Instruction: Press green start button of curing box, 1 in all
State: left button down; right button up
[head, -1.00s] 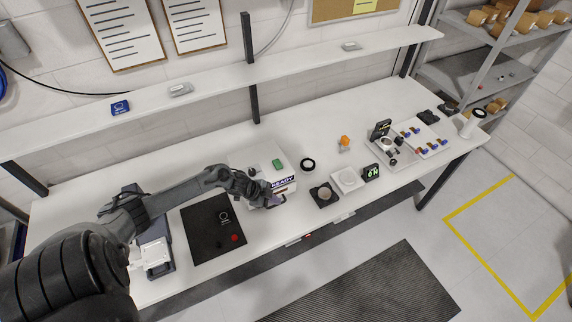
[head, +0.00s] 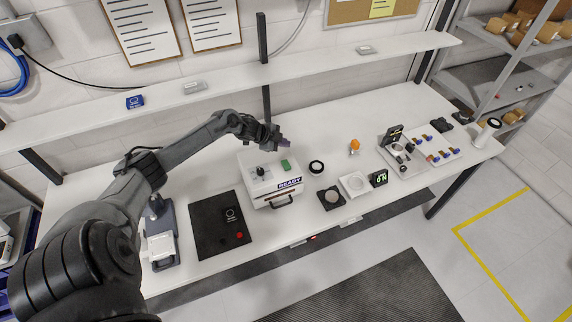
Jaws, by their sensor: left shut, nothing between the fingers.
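The curing box (head: 257,192) is a white box on the bench with a dark "READY" display (head: 289,185) and a handle on its front. The green start button (head: 285,165) is a green block on its top, towards the right, in clear view. A black knob-like part (head: 262,171) is also on the top, left of the button. My left gripper (head: 283,144) is shut and empty. It appears above the far side of the box, behind the green button in the picture and apart from it. My right gripper is not in view.
A black mat (head: 212,240) with a red button lies left of the box. A shelf (head: 330,62) runs along the back, held by a dark post (head: 264,50).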

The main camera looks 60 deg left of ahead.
pick_arm(q)
jog(key=shift+f, duration=0.1)
jog(key=b, duration=0.6)
send_over(284, 165)
notch_tip(284, 165, down, 7)
jog(key=shift+f+b, duration=0.75)
jog(key=shift+f, duration=0.1)
dwell(0.7)
dwell(0.7)
jog(key=shift+f, duration=0.1)
jog(key=shift+f, duration=0.3)
